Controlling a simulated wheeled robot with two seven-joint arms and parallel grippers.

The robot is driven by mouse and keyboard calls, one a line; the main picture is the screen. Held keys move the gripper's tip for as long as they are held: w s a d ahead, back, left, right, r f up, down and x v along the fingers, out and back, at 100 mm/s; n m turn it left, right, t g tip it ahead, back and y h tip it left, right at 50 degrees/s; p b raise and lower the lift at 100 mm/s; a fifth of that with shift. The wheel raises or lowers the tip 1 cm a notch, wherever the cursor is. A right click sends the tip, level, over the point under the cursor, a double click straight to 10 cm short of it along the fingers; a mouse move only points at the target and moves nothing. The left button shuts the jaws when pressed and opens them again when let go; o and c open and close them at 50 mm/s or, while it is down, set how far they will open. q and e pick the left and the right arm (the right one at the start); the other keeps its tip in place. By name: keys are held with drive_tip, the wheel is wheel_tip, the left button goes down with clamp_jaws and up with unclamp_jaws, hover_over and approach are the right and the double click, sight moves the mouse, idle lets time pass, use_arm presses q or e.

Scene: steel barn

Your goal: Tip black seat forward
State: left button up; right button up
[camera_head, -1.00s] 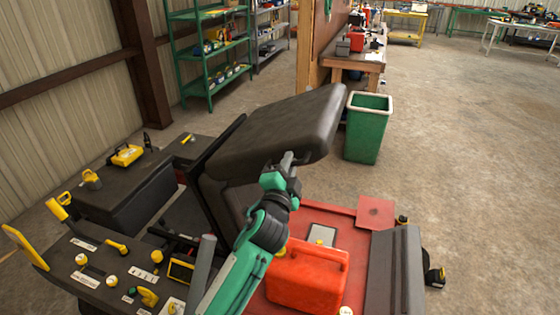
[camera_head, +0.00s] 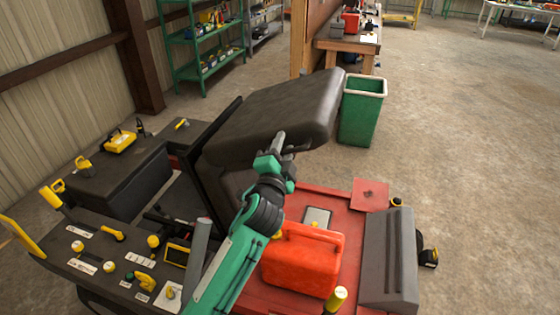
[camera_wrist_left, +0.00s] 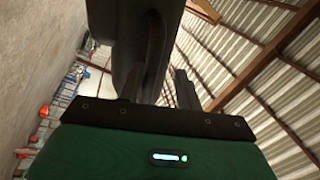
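The black seat (camera_head: 275,110) is on the red machine in the head view. Its back (camera_head: 222,195) stands behind a thick cushion-like part that slopes up to the right. My left gripper (camera_head: 285,147) is at the near lower edge of that part. In the left wrist view, the fingers (camera_wrist_left: 158,92) stand apart, with the dark seat (camera_wrist_left: 150,40) in front of and partly between them. I cannot tell whether both fingers touch it. My right gripper is in neither view.
A red fuel can (camera_head: 303,262) stands on the red deck (camera_head: 345,225) beside my left arm. A control panel with yellow knobs (camera_head: 120,265) lies at left. A green bin (camera_head: 360,115) stands behind the seat. The concrete floor (camera_head: 470,150) at right is clear.

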use_arm(q)
drive_tip(key=b+v, duration=0.3)
drive_tip(key=v, duration=1)
drive_tip(key=shift+s, duration=0.35)
drive_tip(key=shift+w, duration=0.1)
